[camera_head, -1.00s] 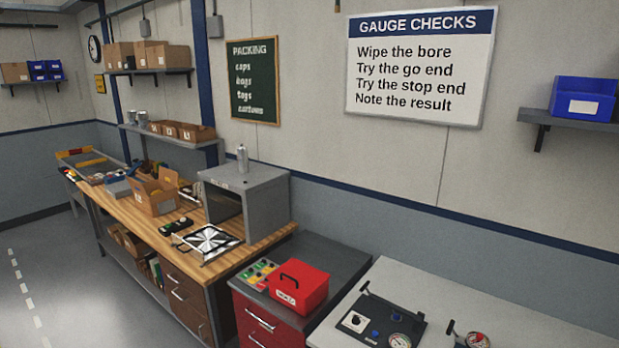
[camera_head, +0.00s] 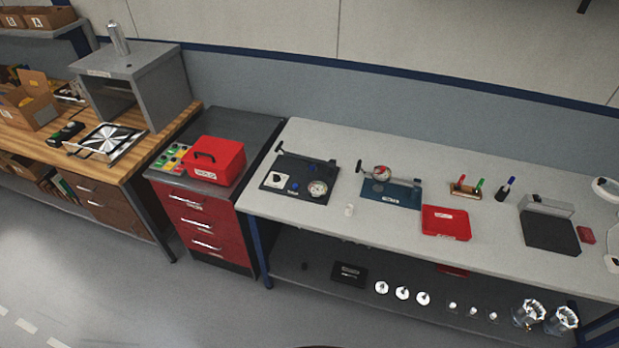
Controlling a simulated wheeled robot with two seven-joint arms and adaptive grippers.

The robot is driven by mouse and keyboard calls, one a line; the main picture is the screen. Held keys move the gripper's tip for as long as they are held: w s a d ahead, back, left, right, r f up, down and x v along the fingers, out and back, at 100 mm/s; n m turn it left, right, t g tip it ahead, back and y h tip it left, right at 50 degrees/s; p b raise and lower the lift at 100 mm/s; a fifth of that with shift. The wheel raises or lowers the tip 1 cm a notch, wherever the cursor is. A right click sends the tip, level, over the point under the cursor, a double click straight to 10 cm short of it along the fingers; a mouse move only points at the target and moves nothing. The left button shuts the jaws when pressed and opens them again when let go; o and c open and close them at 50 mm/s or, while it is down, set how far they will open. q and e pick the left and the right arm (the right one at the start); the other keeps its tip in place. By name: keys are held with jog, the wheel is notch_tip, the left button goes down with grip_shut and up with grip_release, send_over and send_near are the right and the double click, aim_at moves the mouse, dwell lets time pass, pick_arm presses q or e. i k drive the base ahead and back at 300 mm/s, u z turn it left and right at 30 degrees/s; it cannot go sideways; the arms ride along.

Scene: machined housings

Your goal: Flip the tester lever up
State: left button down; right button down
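A black panel (camera_head: 268,186) lies on the left part of the grey bench, with a white knob plate, a blue knob and a round gauge (camera_head: 318,188). A dark bar (camera_head: 305,157) runs along its back edge and looks like its lever; its exact position is too small to tell. Right of it, a blue plate fixture (camera_head: 400,194) carries a dial gauge (camera_head: 382,173) and a dark-ended rod. I cannot tell for certain which of the two is the tester. Neither of my grippers is in view.
A red case (camera_head: 215,160) stands on the red drawer cabinet (camera_head: 200,222) left of the grey bench (camera_head: 345,140). A red tray (camera_head: 446,222), pens and a black box (camera_head: 550,232) stand to the right. Floor in front is clear.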

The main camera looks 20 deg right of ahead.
aim_at(311, 161)
jog(key=u, duration=1.35)
jog(key=i, duration=1.05)
jog(key=z, duration=1.75)
